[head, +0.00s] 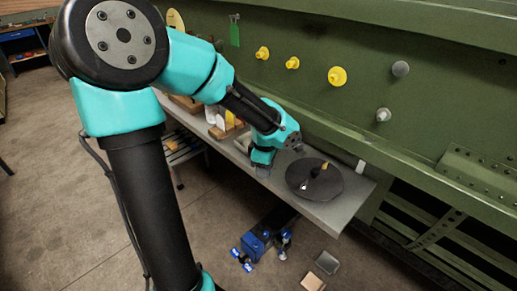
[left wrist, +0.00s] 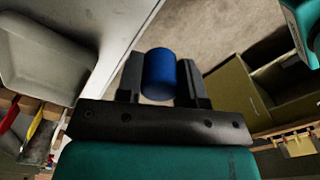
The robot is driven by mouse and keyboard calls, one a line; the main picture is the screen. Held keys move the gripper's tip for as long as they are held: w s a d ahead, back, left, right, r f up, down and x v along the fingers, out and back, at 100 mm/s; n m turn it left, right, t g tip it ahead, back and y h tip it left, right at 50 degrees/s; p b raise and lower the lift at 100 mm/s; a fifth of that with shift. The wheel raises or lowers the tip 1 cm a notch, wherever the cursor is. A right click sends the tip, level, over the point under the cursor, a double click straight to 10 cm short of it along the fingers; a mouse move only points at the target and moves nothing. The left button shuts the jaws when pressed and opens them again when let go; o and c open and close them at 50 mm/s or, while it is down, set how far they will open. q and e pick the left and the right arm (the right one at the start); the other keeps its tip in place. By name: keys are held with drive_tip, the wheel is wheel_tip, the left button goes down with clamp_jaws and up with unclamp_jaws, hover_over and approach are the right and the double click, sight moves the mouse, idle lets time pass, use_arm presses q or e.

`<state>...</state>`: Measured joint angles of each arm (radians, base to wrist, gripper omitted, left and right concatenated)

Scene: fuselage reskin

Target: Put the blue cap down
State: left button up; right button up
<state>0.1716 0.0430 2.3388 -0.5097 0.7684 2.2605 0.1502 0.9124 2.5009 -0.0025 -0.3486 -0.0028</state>
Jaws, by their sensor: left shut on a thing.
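The blue cap (left wrist: 159,75) is a short blue cylinder. It sits between the two dark fingers of my left gripper (left wrist: 162,80), which is shut on it in the left wrist view. In the head view the left gripper (head: 262,171) is at the front edge of the grey bench (head: 330,212), left of a dark round disc. I cannot make out the cap in the head view. My right gripper is in neither view.
The dark disc (head: 300,184) lies on the bench with a small tool on it. A blue-and-black object (head: 255,245) and a grey tray (head: 327,262) are below the bench.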

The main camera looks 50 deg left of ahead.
use_arm(q)
drive_tip(key=w+a, duration=0.3)
drive_tip(key=a, duration=0.1)
drive_tip(key=w+a+f, duration=0.1)
drive_tip(key=w+a, duration=0.7)
drive_tip(key=shift+f, duration=0.25)
drive_tip(key=shift+d, duration=0.1)
drive_tip(key=shift+f, duration=1.75)
drive_tip(key=shift+f, duration=0.1)
drive_tip(key=o, duration=0.6)
drive_tip(key=shift+c, duration=0.2)
drive_tip(key=shift+o, duration=0.5)
